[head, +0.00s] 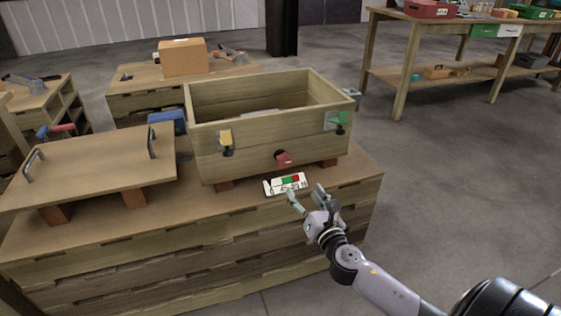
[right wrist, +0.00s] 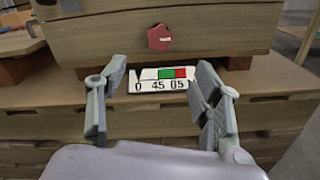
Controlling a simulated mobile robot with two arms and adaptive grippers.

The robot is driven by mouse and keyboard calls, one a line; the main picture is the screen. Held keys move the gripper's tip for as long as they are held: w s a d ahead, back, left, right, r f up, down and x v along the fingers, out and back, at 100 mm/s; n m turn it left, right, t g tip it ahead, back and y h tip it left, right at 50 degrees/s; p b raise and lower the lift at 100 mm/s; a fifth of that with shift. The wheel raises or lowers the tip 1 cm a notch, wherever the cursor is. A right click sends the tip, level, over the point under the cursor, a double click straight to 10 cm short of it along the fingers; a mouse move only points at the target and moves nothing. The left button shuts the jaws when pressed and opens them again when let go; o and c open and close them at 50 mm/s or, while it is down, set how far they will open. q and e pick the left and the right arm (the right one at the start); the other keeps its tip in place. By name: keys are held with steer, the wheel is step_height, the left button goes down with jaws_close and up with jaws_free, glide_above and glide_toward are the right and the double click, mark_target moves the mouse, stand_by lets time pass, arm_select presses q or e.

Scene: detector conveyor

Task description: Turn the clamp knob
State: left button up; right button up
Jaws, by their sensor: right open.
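A small red knob (head: 283,158) sits low on the front wall of an open wooden box (head: 240,165). In the right wrist view the red knob (right wrist: 158,37) faces me above a white scale plate (right wrist: 152,86) with a green and red bar and the numbers 0, 45, 85. The plate (head: 271,187) lies in front of the box. My right gripper (head: 306,193) is open and empty, its fingers (right wrist: 158,76) on either side of the plate, below and apart from the knob. My left gripper is out of view.
The box stands on blocks on a wooden bench (head: 345,186). Its front carries a yellow tag (head: 225,137) and a green tag (head: 342,118) with dark knobs. A handled wooden lid (head: 95,165) rests at the left. Open floor (head: 460,185) lies to the right.

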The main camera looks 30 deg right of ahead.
glide_toward(285, 161)
steer(key=w, duration=0.3)
steer(key=x, duration=0.2)
steer(key=b+x, duration=0.1)
steer(key=x, duration=0.2)
steer(key=b+x, duration=0.1)
steer(key=x, duration=0.1)
steer(key=shift+w+d+f, duration=0.1)
steer(key=shift+w+d, duration=0.15)
steer(key=shift+d, duration=0.2)
steer(key=shift+w, duration=0.3)
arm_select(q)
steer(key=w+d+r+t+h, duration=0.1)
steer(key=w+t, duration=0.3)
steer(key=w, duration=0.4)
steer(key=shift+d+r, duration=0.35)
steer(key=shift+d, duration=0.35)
arm_select(e)
steer(key=shift+d, duration=0.1)
steer(key=c, duration=1.2)
steer(key=shift+m, duration=0.4)
